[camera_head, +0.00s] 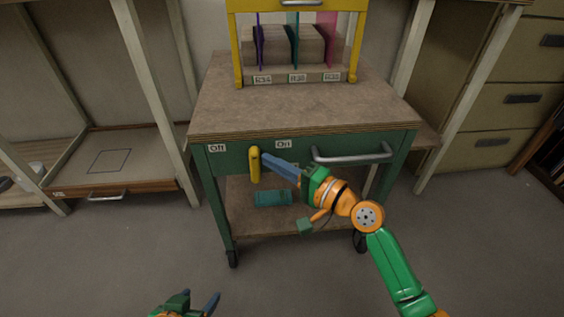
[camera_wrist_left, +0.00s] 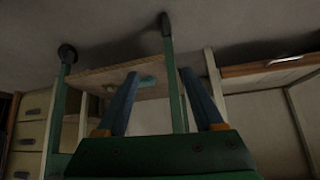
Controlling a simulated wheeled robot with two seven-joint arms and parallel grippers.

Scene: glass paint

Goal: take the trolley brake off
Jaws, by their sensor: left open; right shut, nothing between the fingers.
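The green trolley (camera_head: 310,143) stands ahead with a wooden top. Its yellow brake lever (camera_head: 254,165) is on the front panel, roughly vertical, between the "Off" label (camera_head: 217,148) on the left and the "On" label (camera_head: 283,144) on the right. My right gripper (camera_head: 265,157) is shut and empty, its blue fingertips at the lever's right side; whether they touch it I cannot tell. My left gripper (camera_head: 198,297) is open and empty, low in front of the trolley. Its two fingers also show in the left wrist view (camera_wrist_left: 160,75), with the trolley upside down beyond.
A metal handle (camera_head: 352,155) is on the trolley's front, right of the lever. A yellow-framed rack (camera_head: 237,50) with coloured dividers stands on top. A teal object (camera_head: 272,198) lies on the lower shelf. Shelving stands left; drawers (camera_head: 510,97) stand right. Floor at front left is clear.

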